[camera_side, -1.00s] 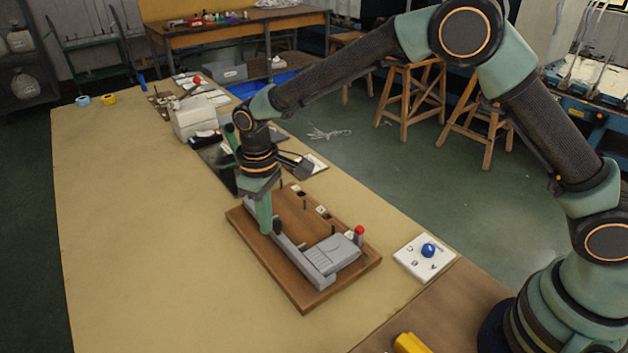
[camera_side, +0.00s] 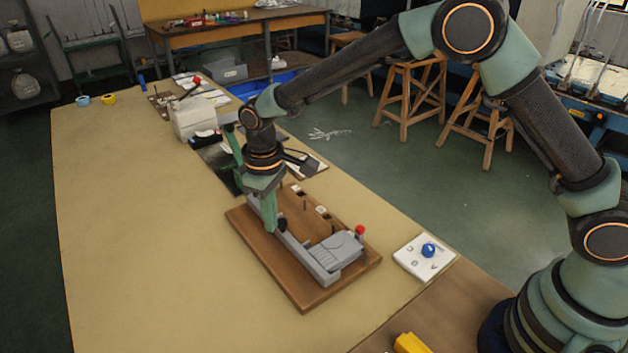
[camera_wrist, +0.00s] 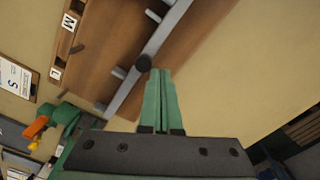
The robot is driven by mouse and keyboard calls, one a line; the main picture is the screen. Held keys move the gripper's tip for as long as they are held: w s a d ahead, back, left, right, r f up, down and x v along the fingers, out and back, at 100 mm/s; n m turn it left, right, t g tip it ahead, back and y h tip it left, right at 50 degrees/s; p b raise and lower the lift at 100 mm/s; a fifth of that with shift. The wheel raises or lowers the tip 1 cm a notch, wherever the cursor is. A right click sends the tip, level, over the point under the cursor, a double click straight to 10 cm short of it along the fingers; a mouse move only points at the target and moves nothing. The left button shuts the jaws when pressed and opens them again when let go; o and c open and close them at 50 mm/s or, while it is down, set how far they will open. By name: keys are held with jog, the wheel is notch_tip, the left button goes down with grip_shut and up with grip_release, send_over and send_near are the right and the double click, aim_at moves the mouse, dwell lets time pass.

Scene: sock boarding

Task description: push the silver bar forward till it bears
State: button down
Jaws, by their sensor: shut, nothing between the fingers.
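The silver bar (camera_side: 307,262) lies lengthwise along a brown wooden board (camera_side: 272,268). A grey flat piece (camera_side: 338,248) sits against the bar's right end.
A red-topped post (camera_side: 360,232) stands at the board's right corner. Size tags (camera_side: 322,211) and thin pins line its far side. A white panel with a blue knob (camera_side: 428,250) lies to the right.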

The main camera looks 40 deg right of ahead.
jog(key=shift+a, duration=0.5)
notch_tip(320, 180, up, 7)
dwell(0.7)
jog(key=s+d+r+m+t, duration=0.1)
jog(key=s+d+r, duration=0.2)
jog(key=d+r, duration=0.25)
jog(key=s+d+r+m+t, duration=0.2)
jog(key=s+d+r, duration=0.1)
jog(key=d+r, duration=0.3)
jog(key=s+d+m+t, duration=0.2)
jog(key=s+d+m, duration=0.1)
jog(key=s+d, duration=0.7)
jog(key=shift+s+f+t, duration=0.25)
jog(key=shift+t, duration=0.05)
jog(key=c, duration=1.5)
grip_release()
jog(key=shift+d, duration=0.1)
jog(key=shift+c, duration=0.2)
